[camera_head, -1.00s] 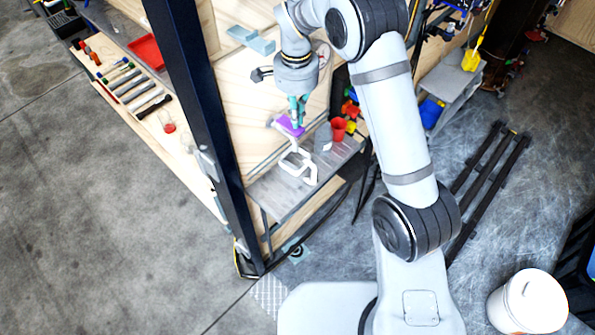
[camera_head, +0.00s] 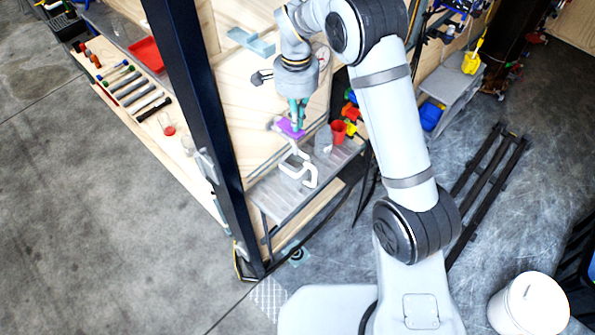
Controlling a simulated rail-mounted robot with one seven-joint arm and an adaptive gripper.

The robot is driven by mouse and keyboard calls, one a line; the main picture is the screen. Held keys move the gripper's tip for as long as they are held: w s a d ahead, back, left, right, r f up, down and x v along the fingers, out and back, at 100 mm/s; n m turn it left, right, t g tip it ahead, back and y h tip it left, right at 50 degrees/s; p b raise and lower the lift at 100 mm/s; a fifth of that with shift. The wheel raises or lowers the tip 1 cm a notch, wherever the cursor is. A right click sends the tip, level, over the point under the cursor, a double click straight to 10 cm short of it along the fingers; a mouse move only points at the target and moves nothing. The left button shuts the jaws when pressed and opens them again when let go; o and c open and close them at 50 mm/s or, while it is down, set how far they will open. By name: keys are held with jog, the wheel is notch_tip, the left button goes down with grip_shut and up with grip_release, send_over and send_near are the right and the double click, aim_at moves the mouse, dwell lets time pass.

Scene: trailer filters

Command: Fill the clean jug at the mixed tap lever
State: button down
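My gripper (camera_head: 298,118) points down above the grey shelf (camera_head: 270,203), its teal fingers at a small purple piece (camera_head: 291,129). The fingers are too small to tell whether they are open or shut on it. A white, looped, handle-like piece (camera_head: 305,172) shows just below the purple piece; I cannot tell whether they are joined. A grey, jug-like container (camera_head: 323,141) stands upright on the shelf, just right of the gripper. I cannot tell which of these is the clean jug. The mixed tap lever cannot be made out.
A red cup (camera_head: 338,132) stands right of the grey container. A pale wooden panel (camera_head: 238,110) rises behind the shelf, and a dark post (camera_head: 197,100) stands at left. A tool shelf with a red tray (camera_head: 146,54) lies beyond it. A white bucket (camera_head: 530,304) stands at lower right.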

jog(key=shift+f+b, duration=1.25)
jog(key=shift+f, duration=0.2)
dwell(6.5)
